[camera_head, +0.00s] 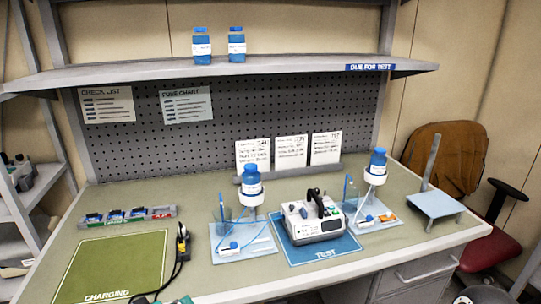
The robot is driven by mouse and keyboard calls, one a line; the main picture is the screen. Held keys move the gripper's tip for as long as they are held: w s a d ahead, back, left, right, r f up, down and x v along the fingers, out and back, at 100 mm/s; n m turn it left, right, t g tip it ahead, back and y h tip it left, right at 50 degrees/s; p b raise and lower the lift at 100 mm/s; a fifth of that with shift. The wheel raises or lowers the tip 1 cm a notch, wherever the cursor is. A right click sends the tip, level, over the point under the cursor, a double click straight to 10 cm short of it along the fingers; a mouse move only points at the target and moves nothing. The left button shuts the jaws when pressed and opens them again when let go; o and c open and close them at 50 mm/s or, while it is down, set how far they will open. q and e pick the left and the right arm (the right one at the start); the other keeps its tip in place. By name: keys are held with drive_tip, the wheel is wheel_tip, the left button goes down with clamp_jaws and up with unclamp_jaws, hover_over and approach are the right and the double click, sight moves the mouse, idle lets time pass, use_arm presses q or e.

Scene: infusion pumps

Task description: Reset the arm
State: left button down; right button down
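Neither of my grippers nor my arms can be made out in the head view. A white and grey infusion pump (312,222) with a black handle stands on the blue TEST mat (326,252). A blue-capped bottle (250,186) stands raised above the light blue tray left of the pump (262,246). Another blue-capped bottle (376,167) stands raised above the tray right of the pump (388,226). The green CHARGING mat (110,264) is bare over its visible middle. A black and yellow connector (182,238) stands beside it with a dark cable.
A long holder (128,217) with coloured items lies at the bench's left. Two blue bottles (202,46) (237,45) stand on the DUE FOR TEST shelf (300,68). A light blue stand (435,204) is at the right end. A red chair (490,248) is beyond the bench.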

use_arm(q)
drive_tip(key=s+d+f+g, duration=0.2)
drive_tip(key=s+f+g, duration=0.1)
drive_tip(key=f, duration=0.7)
drive_tip(key=s+d+f+g, duration=0.1)
drive_tip(key=s+f+g, duration=0.15)
drive_tip(key=f, duration=0.75)
drive_tip(key=s+d+f+m+g, duration=0.3)
drive_tip(key=s+f+m+g, duration=0.1)
drive_tip(key=s+f, duration=0.7)
drive_tip(key=shift+s+f+m+g, duration=0.2)
drive_tip(key=shift+f+m+g, duration=0.15)
drive_tip(key=shift+f+m, duration=0.15)
